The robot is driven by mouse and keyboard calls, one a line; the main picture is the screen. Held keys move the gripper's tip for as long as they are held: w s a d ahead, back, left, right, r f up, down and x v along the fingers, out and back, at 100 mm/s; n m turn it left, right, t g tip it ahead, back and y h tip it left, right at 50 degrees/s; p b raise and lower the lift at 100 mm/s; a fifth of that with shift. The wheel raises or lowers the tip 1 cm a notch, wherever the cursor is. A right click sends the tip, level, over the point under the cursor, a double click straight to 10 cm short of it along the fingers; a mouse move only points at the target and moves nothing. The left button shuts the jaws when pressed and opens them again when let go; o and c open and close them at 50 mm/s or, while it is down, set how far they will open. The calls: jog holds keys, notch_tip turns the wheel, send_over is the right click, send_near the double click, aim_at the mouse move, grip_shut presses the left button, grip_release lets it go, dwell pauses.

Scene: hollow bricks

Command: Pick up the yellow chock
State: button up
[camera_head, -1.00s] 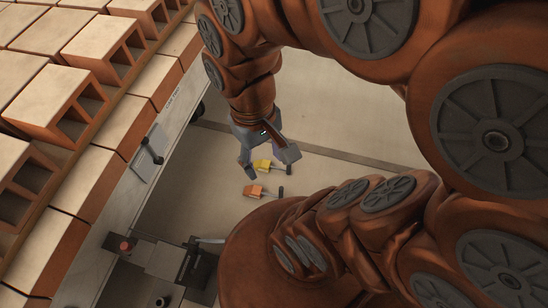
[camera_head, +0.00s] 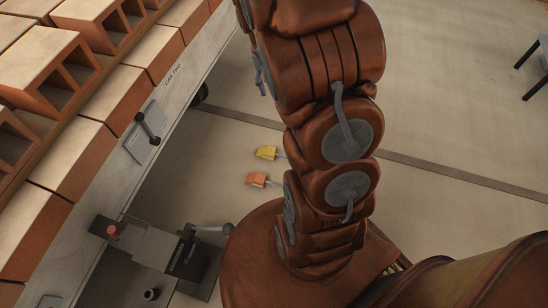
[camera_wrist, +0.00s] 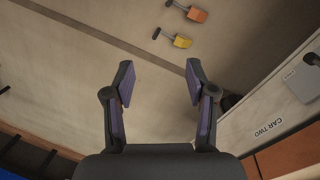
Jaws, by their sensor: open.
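The yellow chock (camera_head: 266,153) lies on the floor beside the brick car in the head view, with its dark handle pointing right and partly behind my arm. It also shows in the wrist view (camera_wrist: 182,41), beyond my fingertips and above the gap between them, towards the right finger. An orange chock (camera_head: 257,180) lies close to it on the floor, and it also shows in the wrist view (camera_wrist: 196,15). My gripper (camera_wrist: 158,75) is open and empty, apart from both chocks. In the head view my gripper is hidden.
The car (camera_head: 172,100) marked CAR TWO, loaded with hollow bricks (camera_head: 65,70), stands on the left. A lever mechanism (camera_head: 185,250) is at the lower left. A dark strip (camera_head: 420,170) crosses the floor. Dark legs (camera_head: 528,70) stand at the far right, and open floor lies between.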

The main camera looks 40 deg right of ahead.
jog(key=w+d+f+m+b, duration=0.1)
jog(key=w+d+f+b, duration=0.15)
jog(key=d+f, duration=0.45)
jog(key=w+d+f+m+b, duration=0.1)
jog(key=w+d+f+b, duration=0.15)
jog(key=f, duration=0.85)
jog(key=w+d+f+m+b, duration=0.1)
jog(key=d+f+b, duration=0.25)
jog(key=f, duration=0.55)
jog(key=d+f+b, duration=0.2)
jog(key=f, duration=0.7)
jog(key=d+f+m+t+b, duration=0.1)
jog(key=f+b, duration=0.1)
jog(key=f, duration=0.8)
jog(key=d+f+m+y+b, duration=0.1)
jog(key=d+f+b, duration=0.1)
jog(key=f, duration=0.8)
jog(key=shift+w+d+t+b, duration=0.2)
jog(key=shift+d+t+b, duration=0.15)
jog(key=shift+b, duration=0.25)
jog(key=shift+s+f+b, duration=0.1)
jog(key=shift+f+b, duration=0.2)
jog(key=shift+f, duration=1.05)
jog(key=shift+w+d+f+b, duration=0.15)
jog(key=shift+f+b, duration=0.4)
jog(key=shift+f, duration=0.85)
jog(key=shift+w+d+f+b, duration=0.1)
jog(key=shift+f+b, duration=0.4)
jog(key=shift+f, duration=0.9)
jog(key=shift+s, duration=0.1)
